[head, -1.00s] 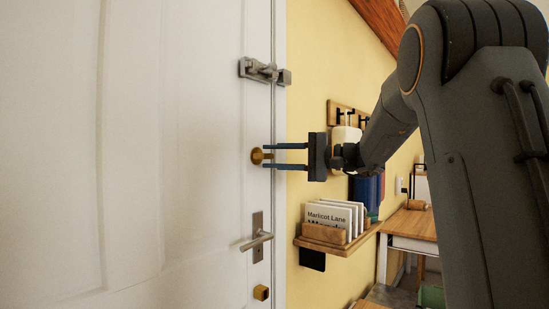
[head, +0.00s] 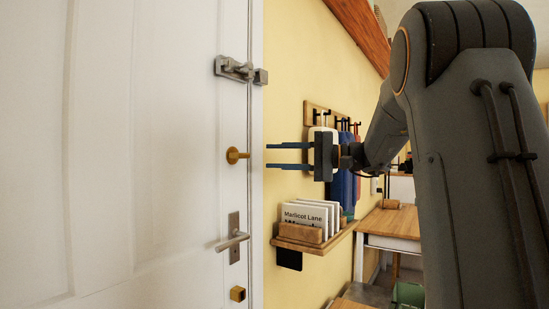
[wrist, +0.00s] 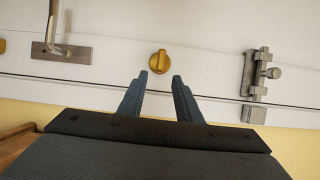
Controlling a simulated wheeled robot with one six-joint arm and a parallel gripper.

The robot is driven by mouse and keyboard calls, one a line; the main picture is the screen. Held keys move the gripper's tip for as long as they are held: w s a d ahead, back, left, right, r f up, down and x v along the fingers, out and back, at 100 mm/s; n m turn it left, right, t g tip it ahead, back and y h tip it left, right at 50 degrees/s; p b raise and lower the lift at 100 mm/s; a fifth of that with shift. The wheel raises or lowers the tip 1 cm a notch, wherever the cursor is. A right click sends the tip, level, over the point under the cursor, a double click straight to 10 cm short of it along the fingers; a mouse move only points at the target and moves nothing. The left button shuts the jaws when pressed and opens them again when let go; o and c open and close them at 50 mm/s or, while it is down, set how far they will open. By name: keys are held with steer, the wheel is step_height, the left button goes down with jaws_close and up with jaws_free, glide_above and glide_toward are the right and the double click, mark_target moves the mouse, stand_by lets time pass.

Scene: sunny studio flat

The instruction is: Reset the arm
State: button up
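My gripper (head: 268,156) is open and empty in the head view, its two blue fingers pointing left toward the white door (head: 110,150). A brass thumb-turn (head: 235,155) on the door is level with the fingers, with a clear gap between them. In the wrist view the open fingers (wrist: 160,82) lie to either side of a line to the thumb-turn (wrist: 158,62), which sits beyond the tips and is not touched.
The door also carries a slide bolt (head: 238,69), a lever handle (head: 232,241) and a small brass knob (head: 237,293). A wall shelf (head: 315,240) with cards sits below my gripper. Hooks with hanging things (head: 345,185) and a wooden table (head: 392,222) are behind my arm.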

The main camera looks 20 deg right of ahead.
steer(key=s+a+f+g+h+p, duration=0.25)
steer(key=s+a+f, duration=0.25)
steer(key=f, duration=0.5)
steer(key=s+a+f+g+h+p, duration=0.2)
steer(key=s+a+f+g+h, duration=0.25)
steer(key=f, duration=0.65)
steer(key=s+f+n+g+h+p, duration=0.1)
steer(key=s+f+n+h+p, duration=0.1)
steer(key=s+f, duration=0.5)
steer(key=s+f+n+g+h+p, duration=0.1)
steer(key=s+f+n+h+p, duration=0.2)
steer(key=s, duration=1.3)
step_height(320, 180, down, 5)
steer(key=d+n+h, duration=0.1)
steer(key=h, duration=0.2)
